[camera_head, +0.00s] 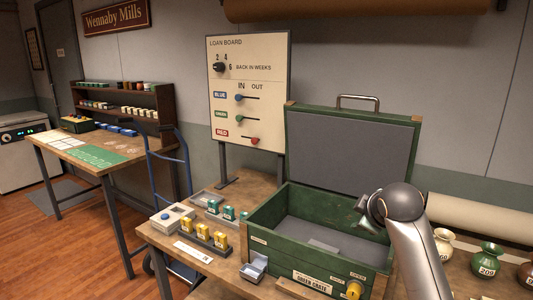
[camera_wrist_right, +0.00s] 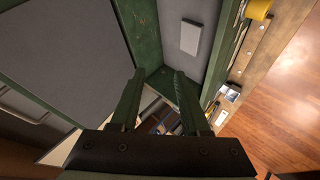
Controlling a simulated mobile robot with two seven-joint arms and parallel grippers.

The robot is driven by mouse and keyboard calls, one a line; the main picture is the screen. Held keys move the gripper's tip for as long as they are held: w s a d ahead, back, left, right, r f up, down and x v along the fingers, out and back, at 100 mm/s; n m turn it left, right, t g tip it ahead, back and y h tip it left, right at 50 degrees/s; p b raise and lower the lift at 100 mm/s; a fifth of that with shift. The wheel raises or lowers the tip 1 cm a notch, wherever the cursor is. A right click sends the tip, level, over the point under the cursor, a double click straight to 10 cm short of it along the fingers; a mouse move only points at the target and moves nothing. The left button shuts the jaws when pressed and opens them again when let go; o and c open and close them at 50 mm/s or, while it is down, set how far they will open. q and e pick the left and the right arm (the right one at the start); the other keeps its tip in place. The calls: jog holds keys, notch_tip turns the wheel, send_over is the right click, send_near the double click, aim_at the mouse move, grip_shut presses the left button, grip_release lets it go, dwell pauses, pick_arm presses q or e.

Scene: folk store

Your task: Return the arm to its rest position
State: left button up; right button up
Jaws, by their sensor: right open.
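My right arm (camera_head: 412,235) comes up from the lower right, and its gripper (camera_head: 366,216) hangs over the right side of the open green crate (camera_head: 270,241). In the right wrist view the two fingers of this gripper (camera_wrist_right: 155,95) are apart with nothing between them. The crate's grey-lined lid (camera_head: 350,150) stands raised at the back; in the wrist view it fills the left side (camera_wrist_right: 65,60). A small light grey block (camera_head: 323,245) lies on the crate floor and also shows in the wrist view (camera_wrist_right: 191,37). My left gripper does not show.
The loan board (camera_head: 248,90) stands behind the crate's left. Yellow boxes (camera_head: 204,236) and teal boxes (camera_head: 228,213) stand left of the crate. Vases (camera_head: 487,260) stand to the right, close to my arm. A yellow knob (camera_head: 353,289) is on the crate's front.

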jog(key=s+f+m+g, duration=0.3)
jog(key=s+f+m, duration=0.2)
jog(key=s+f, duration=1.55)
jog(key=s+f+m+g, duration=0.2)
jog(key=s+f, duration=0.1)
jog(key=s, duration=0.6)
jog(key=s+f+m+g, duration=0.15)
jog(key=s+f, duration=0.25)
jog(key=s, duration=0.6)
jog(key=w+a+f+t+y+p, duration=0.1)
jog(key=w+a+f+t+y, duration=0.2)
jog(key=f, duration=0.6)
jog(key=w+a+t, duration=0.1)
jog(key=a+t, duration=0.1)
jog(key=shift+a+f+t, duration=0.15)
jog(key=shift+f+t, duration=0.15)
jog(key=shift+t, duration=0.05)
